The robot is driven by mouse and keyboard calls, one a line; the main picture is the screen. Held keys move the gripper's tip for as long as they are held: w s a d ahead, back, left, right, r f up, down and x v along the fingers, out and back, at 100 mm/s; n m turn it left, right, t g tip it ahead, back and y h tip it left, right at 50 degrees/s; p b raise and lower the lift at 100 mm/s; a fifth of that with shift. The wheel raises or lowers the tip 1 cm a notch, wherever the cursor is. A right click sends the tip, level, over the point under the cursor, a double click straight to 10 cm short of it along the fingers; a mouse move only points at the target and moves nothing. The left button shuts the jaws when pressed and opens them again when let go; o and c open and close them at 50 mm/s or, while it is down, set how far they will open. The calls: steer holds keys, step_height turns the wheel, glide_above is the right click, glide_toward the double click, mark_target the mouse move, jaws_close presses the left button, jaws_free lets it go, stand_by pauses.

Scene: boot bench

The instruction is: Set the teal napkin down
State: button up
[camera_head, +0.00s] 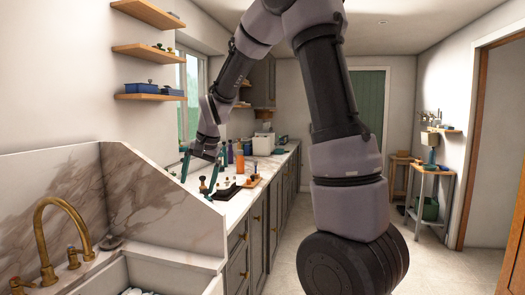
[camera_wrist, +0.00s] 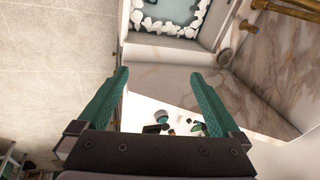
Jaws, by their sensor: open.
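My gripper (camera_head: 197,188) is over the near end of the marble counter (camera_head: 232,207), just beyond the marble splash panel. Its two teal fingers are spread apart and point down. In the wrist view my gripper (camera_wrist: 160,74) is open, with nothing held between the fingers. I cannot clearly pick out the teal napkin in either view. A small greenish item (camera_wrist: 197,126) shows on the white counter near the right finger, too small to name.
A dark tray (camera_head: 224,190), an orange bottle (camera_head: 239,162) and a blue bottle (camera_head: 230,152) stand on the counter.

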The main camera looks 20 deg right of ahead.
steer(key=s+d+r+t, duration=0.1)
steer(key=s+d+r, duration=0.2)
steer(key=s, duration=0.5)
steer(key=s+d+r+n+t, duration=0.1)
steer(key=s+d+r, duration=0.3)
steer(key=s, duration=0.4)
steer(key=s+d+r+t, duration=0.1)
steer(key=s+d+r, duration=0.3)
steer(key=s, duration=0.4)
steer(key=shift+s+r+n+t, duration=0.3)
steer(key=shift+r+n+t, duration=0.1)
steer(key=shift+r, duration=0.35)
